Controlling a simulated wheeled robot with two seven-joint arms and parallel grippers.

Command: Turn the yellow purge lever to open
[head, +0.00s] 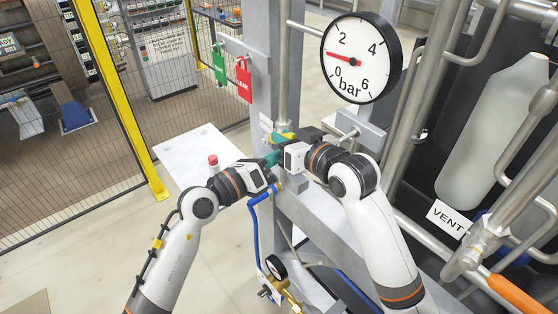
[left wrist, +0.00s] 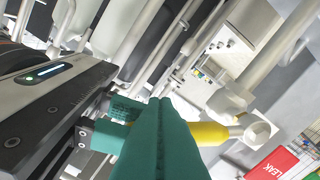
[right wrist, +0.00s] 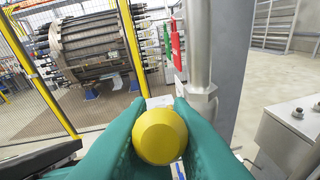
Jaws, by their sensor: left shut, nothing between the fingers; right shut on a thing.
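The yellow purge lever (right wrist: 160,136) sits between the green fingers of my right gripper (right wrist: 158,112), which is shut on it. The lever's rounded end faces the right wrist camera. In the head view, only a small part of the lever (head: 286,136) shows beside the grey post, partly hidden by my grippers. The left wrist view shows the lever as a yellow bar (left wrist: 208,134) joined to a pale metal fitting. My left gripper (left wrist: 165,105) is shut and empty, its green fingers together in front of the lever; contact cannot be told.
A pressure gauge (head: 361,58) hangs above right, its red needle on the low side. Green (head: 219,64) and red (head: 244,80) tags hang near the post. Pipes and a VENT label (head: 447,218) stand at right.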

